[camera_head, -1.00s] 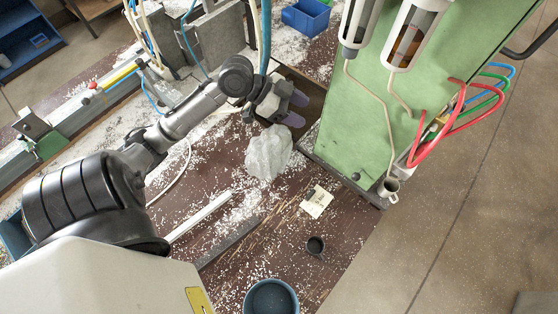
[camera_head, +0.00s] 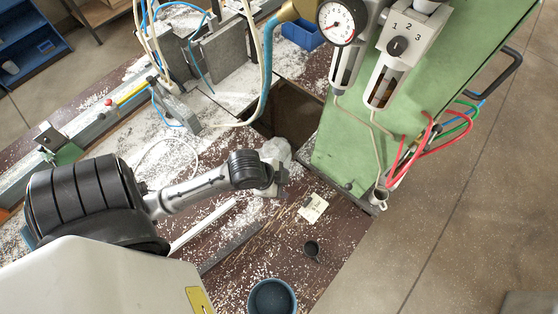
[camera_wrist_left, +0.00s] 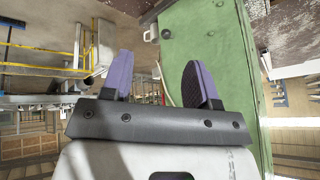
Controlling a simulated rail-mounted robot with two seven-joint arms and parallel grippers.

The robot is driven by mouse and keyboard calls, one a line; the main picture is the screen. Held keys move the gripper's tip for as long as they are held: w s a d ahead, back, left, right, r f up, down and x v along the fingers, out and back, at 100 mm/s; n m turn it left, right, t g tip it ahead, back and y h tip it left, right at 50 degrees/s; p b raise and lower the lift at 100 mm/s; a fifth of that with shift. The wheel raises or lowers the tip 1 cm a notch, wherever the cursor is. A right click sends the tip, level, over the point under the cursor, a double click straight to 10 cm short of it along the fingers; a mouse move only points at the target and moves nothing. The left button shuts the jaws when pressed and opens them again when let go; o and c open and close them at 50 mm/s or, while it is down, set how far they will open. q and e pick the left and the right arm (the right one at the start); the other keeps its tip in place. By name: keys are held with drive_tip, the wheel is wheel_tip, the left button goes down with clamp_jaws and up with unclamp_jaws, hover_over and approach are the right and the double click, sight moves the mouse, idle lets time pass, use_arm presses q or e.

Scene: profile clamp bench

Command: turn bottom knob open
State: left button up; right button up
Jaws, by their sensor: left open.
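A black selector knob (camera_head: 397,46) marked 1, 2, 3 sits on a grey unit on the green panel (camera_head: 340,140), right of a round gauge (camera_head: 342,22). A small dark round part (camera_head: 348,186) is low on the panel; I cannot tell whether it is the bottom knob. My left gripper (camera_head: 279,185) is low, left of the panel and apart from it, its fingers small and partly hidden by the wrist. In the left wrist view the gripper (camera_wrist_left: 157,76) is open and empty, its purple-padded fingers apart, with the green panel beyond. My right gripper is out of view.
Hoses (camera_head: 266,75) hang above an opening in the bench. A metal cup (camera_head: 380,197) is at the panel's lower corner.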

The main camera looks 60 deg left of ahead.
use_arm(q)
drive_tip(key=shift+s+d+r+p, duration=0.15)
drive_tip(key=shift+s+d+p, duration=0.2)
drive_tip(key=shift+s, duration=0.2)
drive_tip(key=shift+y, duration=0.3)
